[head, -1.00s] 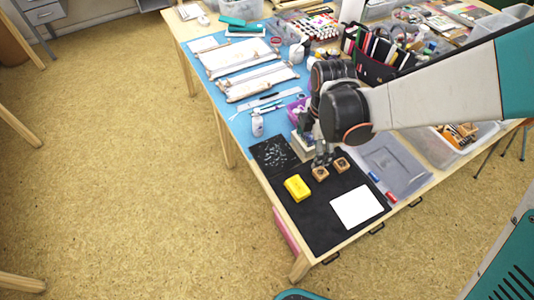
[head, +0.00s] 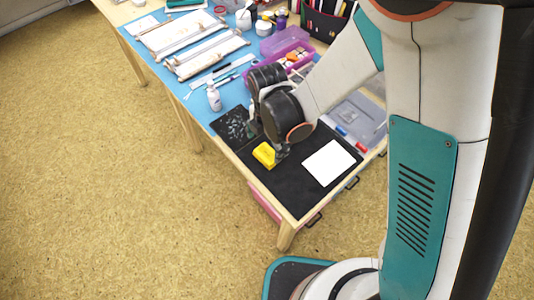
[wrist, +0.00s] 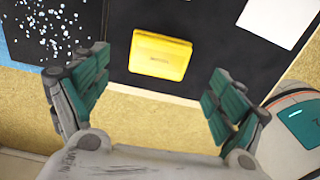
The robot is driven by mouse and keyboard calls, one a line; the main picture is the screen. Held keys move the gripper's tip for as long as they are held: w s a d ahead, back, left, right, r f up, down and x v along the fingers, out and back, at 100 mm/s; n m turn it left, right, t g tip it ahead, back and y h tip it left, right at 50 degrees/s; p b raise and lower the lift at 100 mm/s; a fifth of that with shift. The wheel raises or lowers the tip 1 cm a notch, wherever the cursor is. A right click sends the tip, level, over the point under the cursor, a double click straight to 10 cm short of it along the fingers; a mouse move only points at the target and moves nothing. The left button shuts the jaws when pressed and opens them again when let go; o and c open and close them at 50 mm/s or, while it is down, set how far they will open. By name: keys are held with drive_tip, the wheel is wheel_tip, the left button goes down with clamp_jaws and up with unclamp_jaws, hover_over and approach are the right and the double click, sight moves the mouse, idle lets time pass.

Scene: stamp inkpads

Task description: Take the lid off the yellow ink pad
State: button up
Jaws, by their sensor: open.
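The yellow ink pad (head: 264,154) lies on the black mat near the table's front edge, and its lid shows as the yellow top. In the wrist view the yellow ink pad (wrist: 159,55) sits ahead of my gripper, between the lines of its two fingers but beyond their tips. My gripper (wrist: 154,80) is open and empty, with green-padded fingers wide apart. In the head view my gripper (head: 281,154) is just right of the pad, partly hidden by my arm. Whether it touches the pad cannot be told there.
A white sheet (head: 328,163) lies on the black mat (head: 292,194) to the right. A white-speckled dark sheet (head: 232,127) lies to the left. A white bottle (head: 214,97) stands further back on the blue mat. The wooden stamps are not visible now.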

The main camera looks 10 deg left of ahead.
sight(267, 153)
wheel_tip(267, 153, down, 4)
drive_tip(key=shift+a+f+b, duration=0.1)
drive_tip(key=shift+f+b, duration=0.15)
drive_tip(key=shift+b, duration=0.75)
drive_tip(key=c, duration=0.9)
drive_tip(key=shift+r, duration=0.15)
